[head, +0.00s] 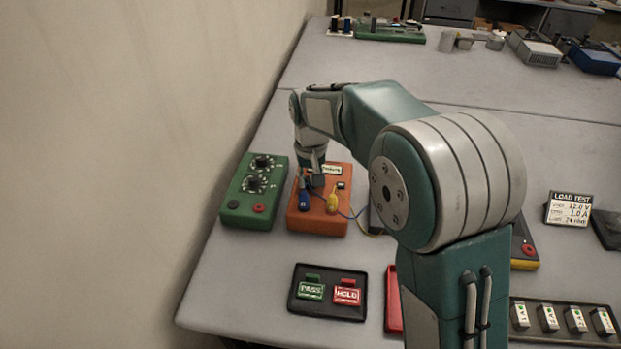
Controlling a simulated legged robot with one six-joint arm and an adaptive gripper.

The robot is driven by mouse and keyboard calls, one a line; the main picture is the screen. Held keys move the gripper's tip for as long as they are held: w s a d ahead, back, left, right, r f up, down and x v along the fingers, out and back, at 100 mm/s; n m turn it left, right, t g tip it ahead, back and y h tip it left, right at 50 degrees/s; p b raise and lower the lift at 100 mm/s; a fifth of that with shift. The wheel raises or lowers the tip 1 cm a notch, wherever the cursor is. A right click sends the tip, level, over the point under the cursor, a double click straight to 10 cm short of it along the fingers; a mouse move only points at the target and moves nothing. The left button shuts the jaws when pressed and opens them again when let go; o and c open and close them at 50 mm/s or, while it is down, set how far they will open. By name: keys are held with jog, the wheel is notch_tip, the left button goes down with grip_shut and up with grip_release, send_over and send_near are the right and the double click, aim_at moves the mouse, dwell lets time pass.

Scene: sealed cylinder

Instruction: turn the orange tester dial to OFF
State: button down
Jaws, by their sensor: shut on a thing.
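The orange tester (318,214) is a box on the table, left of my arm in the head view. A blue plug (304,199) and a yellow plug (332,204) sit in its near part, with thin wires running to the right. A white label and a small switch-like part show on its top at the right. My gripper (314,181) points down onto the tester's upper left part and is shut on its dial. The gripper hides most of the dial, so its pointer and the OFF mark cannot be read.
A green box (252,193) with two black dials stands close on the left. A black tray (327,292) with PASS and HOLD tags lies in front. A LOAD TEST display (570,209) stands at the right. A wall borders the table's left side.

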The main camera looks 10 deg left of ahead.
jog(key=n, duration=0.5)
jog(key=shift+n, duration=0.4)
jog(key=shift+w, duration=0.1)
dwell(0.3)
jog(key=shift+c, duration=1.9)
grip_release()
jog(key=shift+a, duration=0.1)
notch_tip(320, 180, up, 12)
